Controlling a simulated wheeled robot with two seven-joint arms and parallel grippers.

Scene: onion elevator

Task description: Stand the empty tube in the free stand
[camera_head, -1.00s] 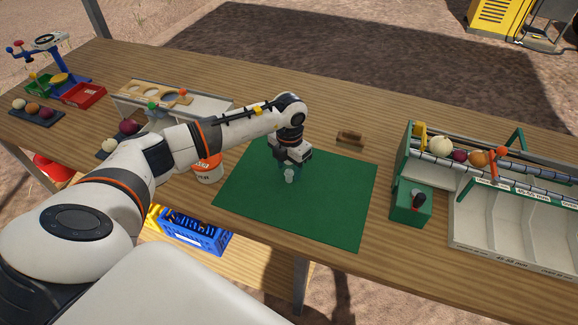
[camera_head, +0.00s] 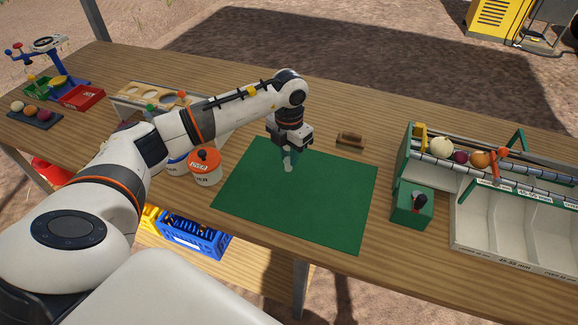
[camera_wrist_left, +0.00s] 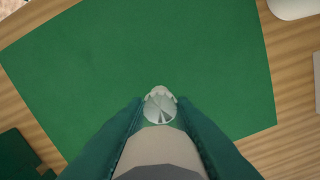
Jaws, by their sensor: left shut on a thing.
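A small clear, whitish tube (camera_head: 288,166) points down from my left gripper (camera_head: 289,150), over the far part of the green mat (camera_head: 300,205). The left gripper is shut on the tube. In the left wrist view the tube (camera_wrist_left: 160,107) shows end-on between the dark green fingers, with green mat behind it. A small brown wooden block (camera_head: 350,139), which may be the stand, sits on the table just right of the gripper and beyond the mat. It is too small to tell its slots. My right gripper is not in view.
A green box with a dark knob (camera_head: 411,207) and a white sorting rack (camera_head: 527,222) stand at the right. An orange-lidded tub (camera_head: 205,168) stands left of the mat, close under my arm. The mat's front and middle are clear.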

